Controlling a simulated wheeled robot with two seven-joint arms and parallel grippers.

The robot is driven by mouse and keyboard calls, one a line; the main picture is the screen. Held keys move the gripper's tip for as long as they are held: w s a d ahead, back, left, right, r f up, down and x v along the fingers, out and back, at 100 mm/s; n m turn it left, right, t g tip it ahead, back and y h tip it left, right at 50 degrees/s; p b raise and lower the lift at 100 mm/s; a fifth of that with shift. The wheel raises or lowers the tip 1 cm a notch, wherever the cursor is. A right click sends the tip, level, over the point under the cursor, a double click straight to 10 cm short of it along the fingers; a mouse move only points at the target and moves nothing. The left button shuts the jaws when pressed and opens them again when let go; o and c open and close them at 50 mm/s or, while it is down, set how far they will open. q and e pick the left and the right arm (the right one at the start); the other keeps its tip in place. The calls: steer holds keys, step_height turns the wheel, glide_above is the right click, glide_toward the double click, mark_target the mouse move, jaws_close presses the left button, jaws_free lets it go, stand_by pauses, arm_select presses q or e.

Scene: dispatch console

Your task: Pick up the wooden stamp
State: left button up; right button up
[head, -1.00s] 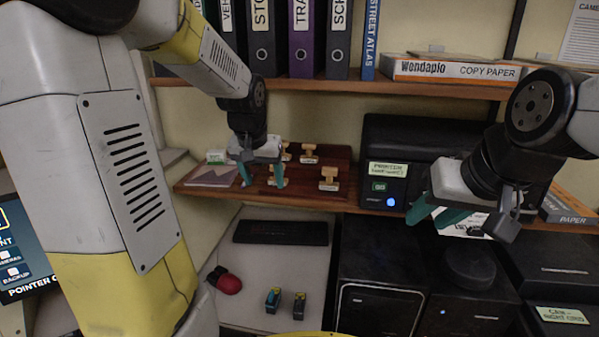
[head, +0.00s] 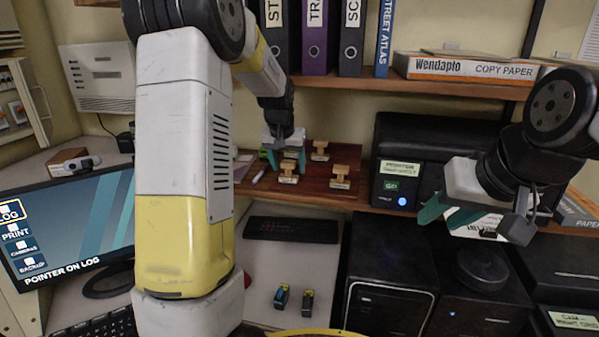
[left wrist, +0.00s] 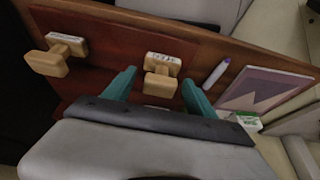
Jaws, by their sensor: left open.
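Several wooden stamps with pale block bodies show on the brown wooden board (head: 318,186) on the shelf. One stamp (head: 289,172) is just below my left gripper (head: 286,163). Others stand at the back (head: 320,150) and to the right (head: 340,177). In the left wrist view, one stamp (left wrist: 161,75) lies in the gap between the fingertips of my open left gripper (left wrist: 157,88), not gripped. Another stamp (left wrist: 56,54) is to the left. My right gripper (head: 450,212) is empty, its teal fingers apart, before the black printer.
A purple-tipped pen (left wrist: 216,72) and a purple card (left wrist: 265,92) lie beside the board. Binders (head: 314,40) and a copy paper box (head: 465,68) stand on the shelf above. A keyboard (head: 291,229) lies on the desk below; a monitor (head: 75,225) is at left.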

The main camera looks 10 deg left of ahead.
arm_select(q)
steer(key=shift+x, duration=0.75)
steer(key=c, duration=1.2)
steer(key=shift+r, duration=0.1)
steer(key=shift+r, duration=0.25)
steer(key=s, duration=1.8)
steer(key=shift+a, duration=0.35)
